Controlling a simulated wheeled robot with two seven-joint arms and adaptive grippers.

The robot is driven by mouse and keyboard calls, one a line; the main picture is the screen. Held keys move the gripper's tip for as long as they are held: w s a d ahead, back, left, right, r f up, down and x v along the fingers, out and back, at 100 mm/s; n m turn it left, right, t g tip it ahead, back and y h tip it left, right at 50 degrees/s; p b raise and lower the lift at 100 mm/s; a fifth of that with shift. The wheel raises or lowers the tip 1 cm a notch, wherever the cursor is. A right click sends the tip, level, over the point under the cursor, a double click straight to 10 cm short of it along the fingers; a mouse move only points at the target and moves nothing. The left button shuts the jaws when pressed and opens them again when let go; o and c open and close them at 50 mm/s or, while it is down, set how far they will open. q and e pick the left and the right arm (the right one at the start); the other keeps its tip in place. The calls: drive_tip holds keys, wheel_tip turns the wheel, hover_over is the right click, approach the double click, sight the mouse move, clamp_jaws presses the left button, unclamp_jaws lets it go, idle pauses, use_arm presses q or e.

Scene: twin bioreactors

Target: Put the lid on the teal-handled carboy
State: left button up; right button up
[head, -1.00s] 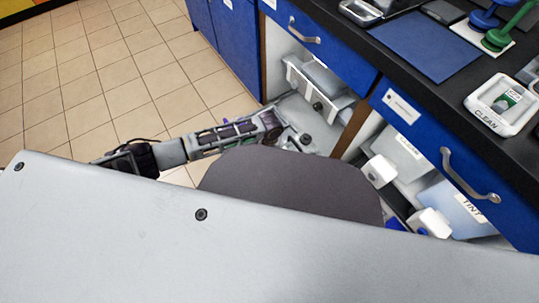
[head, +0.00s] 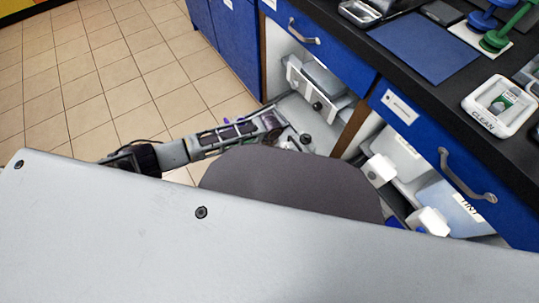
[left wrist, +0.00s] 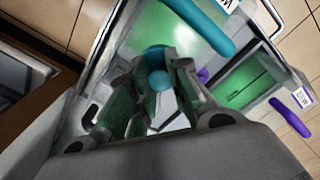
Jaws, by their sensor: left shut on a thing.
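In the left wrist view, the teal handle (left wrist: 205,27) crosses the top of a carboy with green contents (left wrist: 150,25). My left gripper (left wrist: 158,84) is shut on a small teal rounded piece (left wrist: 157,55), which looks like the lid's knob. The fingers hide most of it, and I cannot tell whether the lid rests on the carboy's opening or is held above it. My right gripper is in neither view.
A second green-filled container (left wrist: 245,80) with a purple handle (left wrist: 291,117) stands beside it. The open cabinet bays hold white-capped containers, one labelled TINT (head: 470,207). Blue drawers and the black worktop (head: 425,75) are above. Tiled floor (head: 80,80) is free at left.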

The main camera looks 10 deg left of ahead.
use_arm(q)
drive_tip(key=shift+f, duration=0.1)
idle(0.5)
drive_tip(key=o, duration=1.3)
